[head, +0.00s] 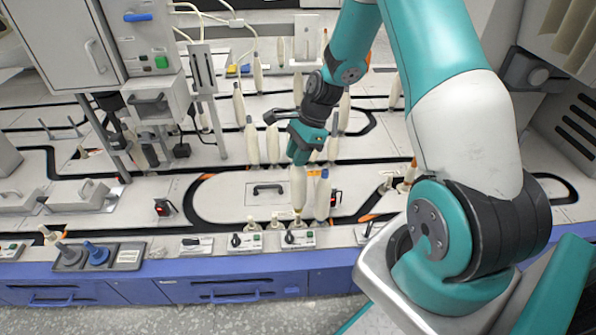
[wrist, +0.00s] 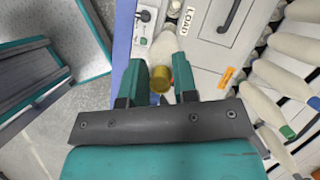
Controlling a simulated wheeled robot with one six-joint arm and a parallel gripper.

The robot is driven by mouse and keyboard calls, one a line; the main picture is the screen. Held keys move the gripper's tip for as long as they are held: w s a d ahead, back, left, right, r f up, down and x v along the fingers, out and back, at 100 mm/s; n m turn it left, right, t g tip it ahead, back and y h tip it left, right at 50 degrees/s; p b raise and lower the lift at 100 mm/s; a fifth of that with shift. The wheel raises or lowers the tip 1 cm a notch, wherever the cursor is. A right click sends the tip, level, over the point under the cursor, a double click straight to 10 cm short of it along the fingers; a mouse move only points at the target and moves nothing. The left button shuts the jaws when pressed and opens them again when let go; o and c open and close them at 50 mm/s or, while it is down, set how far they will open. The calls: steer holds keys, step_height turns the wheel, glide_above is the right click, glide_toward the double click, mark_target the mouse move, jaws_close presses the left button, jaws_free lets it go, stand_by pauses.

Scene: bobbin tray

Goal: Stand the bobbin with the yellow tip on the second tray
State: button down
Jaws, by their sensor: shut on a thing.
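My gripper (head: 298,160) is shut on a cream bobbin (head: 298,186), which hangs upright below it near the front edge of the line. In the wrist view the bobbin's yellow tip (wrist: 158,79) shows between the two fingers (wrist: 160,84). The bobbin's foot is right above or at a small peg by the white switch plate (head: 298,238); I cannot tell whether it touches. Small pale tray pegs (head: 253,224) stand to its left. Which of these is the second tray is not clear.
A blue-tipped bobbin (head: 322,196) stands close to the right of the held one. Several bobbins stand behind, one with a green tip (wrist: 287,131) in the wrist view. A panel with a dark handle (head: 267,189) lies to the left, with clear surface around it.

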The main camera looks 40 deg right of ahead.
steer(key=shift+d+f, duration=0.15)
steer(key=shift+f, duration=0.05)
step_height(320, 180, down, 6)
steer(key=b, duration=0.6)
steer(key=shift+r, duration=0.25)
steer(key=shift+r+p, duration=0.1)
steer(key=shift+p, duration=0.8)
stand_by(0.6)
steer(key=shift+f, duration=0.5)
stand_by(0.3)
steer(key=c, duration=1.2)
jaws_free()
steer(key=p, duration=1)
glide_toward(298, 173)
steer(key=shift+w+d+f, duration=0.5)
steer(key=shift+w+d, duration=0.2)
